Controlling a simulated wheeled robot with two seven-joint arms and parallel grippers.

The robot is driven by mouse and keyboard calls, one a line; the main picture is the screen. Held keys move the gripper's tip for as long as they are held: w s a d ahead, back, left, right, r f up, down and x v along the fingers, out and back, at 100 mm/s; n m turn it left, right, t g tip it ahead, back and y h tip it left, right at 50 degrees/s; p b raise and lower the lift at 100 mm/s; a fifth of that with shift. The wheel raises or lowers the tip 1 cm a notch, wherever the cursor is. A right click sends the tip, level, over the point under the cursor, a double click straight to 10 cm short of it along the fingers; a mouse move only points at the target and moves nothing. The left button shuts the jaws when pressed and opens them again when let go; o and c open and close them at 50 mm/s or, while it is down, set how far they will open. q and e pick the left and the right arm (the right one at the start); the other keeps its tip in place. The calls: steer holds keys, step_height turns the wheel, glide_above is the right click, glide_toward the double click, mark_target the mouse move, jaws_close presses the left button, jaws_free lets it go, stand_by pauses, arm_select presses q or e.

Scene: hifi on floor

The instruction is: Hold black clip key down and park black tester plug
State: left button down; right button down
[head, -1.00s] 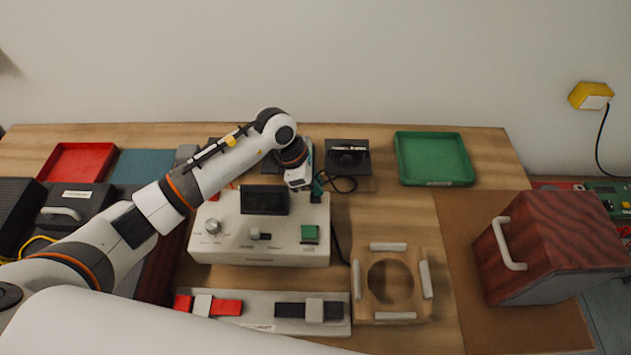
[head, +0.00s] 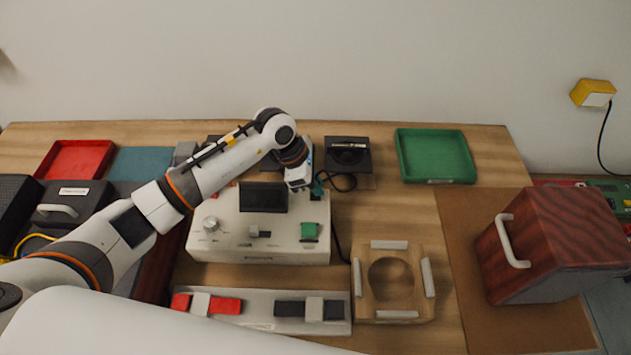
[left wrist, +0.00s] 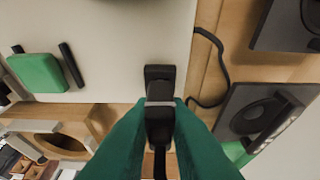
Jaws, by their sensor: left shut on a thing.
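My left gripper (head: 316,187) is at the right rear corner of the cream tester box (head: 225,230). In the left wrist view its two green fingers are shut on a black plug (left wrist: 160,112). The plug's front end meets a dark block (left wrist: 160,73) at the tester's edge; I cannot tell whether it is seated in it. A black block with a grey slider (head: 310,309), which may be the black clip key, lies on the pale front strip (head: 262,324), with no gripper on it. My right gripper is out of view.
A black cord (left wrist: 221,65) loops beside the tester. A black unit (head: 348,152) and green tray (head: 433,157) stand behind. A wooden ring holder (head: 390,317) is front right, a red-brown handled box (head: 555,245) further right. Bare wood lies between green tray and holder.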

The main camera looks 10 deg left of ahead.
arm_select(q)
steer(key=shift+f, duration=0.25)
stand_by(0.5)
steer(key=c, duration=1.3)
jaws_free()
steer(key=shift+d+r+v, duration=0.15)
steer(key=shift+d+v, duration=0.15)
steer(key=shift+v, duration=2.45)
steer(key=shift+d+r+v, duration=0.1)
steer(key=shift+d+v, duration=0.2)
steer(key=shift+v, duration=2.5)
steer(key=shift+d+r+v, duration=0.15)
steer(key=shift+d+v, duration=0.15)
steer(key=shift+v, duration=2.45)
steer(key=shift+w, duration=0.1)
